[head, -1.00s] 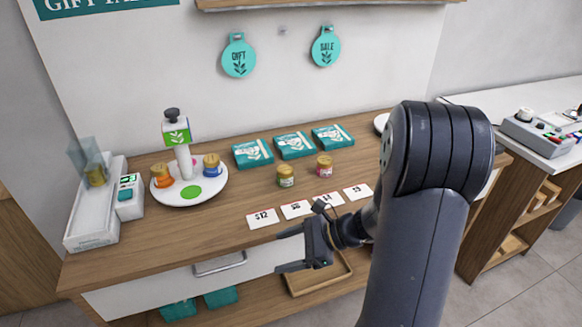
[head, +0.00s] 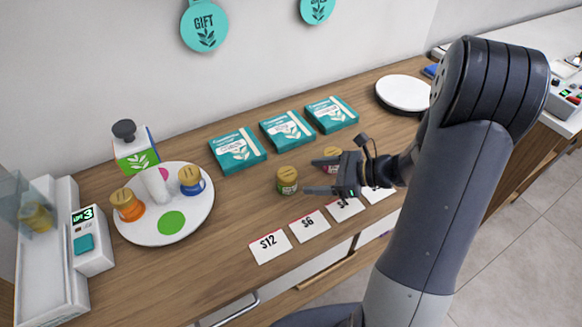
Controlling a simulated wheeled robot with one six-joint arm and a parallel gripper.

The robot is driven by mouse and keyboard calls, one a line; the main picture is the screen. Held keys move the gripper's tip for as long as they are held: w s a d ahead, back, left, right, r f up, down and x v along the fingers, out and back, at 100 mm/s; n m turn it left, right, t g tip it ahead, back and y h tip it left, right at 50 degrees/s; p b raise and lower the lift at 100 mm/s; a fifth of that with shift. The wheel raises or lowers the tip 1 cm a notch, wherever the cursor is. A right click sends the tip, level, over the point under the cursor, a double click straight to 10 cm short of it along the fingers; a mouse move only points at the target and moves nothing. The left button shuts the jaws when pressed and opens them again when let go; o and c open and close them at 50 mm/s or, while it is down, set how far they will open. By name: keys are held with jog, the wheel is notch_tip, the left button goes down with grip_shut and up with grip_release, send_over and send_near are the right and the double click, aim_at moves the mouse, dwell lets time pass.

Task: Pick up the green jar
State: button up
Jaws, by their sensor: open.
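The green jar (head: 287,182) with a gold lid stands upright on the wooden counter, in front of the teal boxes. My gripper (head: 310,176) is open and empty just to the right of the jar, its two fingers pointing left towards it. The fingertips look close to the jar, but it does not appear to be between them. I cannot tell the exact gap or height. A pink-red jar (head: 332,154) stands just behind my gripper and is partly hidden by it.
Price cards (head: 270,246) lie along the counter's front. Three teal boxes (head: 287,128) lie behind the jars. A round white tray (head: 140,228) at left holds an orange jar (head: 127,205), a blue jar (head: 191,181) and a dispenser. A white plate (head: 403,92) is at the back right.

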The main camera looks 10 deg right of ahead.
aim_at(282, 179)
jog(key=p+x, duration=0.1)
jog(key=x, duration=0.9)
jog(key=shift+s+a, duration=0.15)
jog(key=shift+c, duration=0.4)
jog(key=c, duration=1)
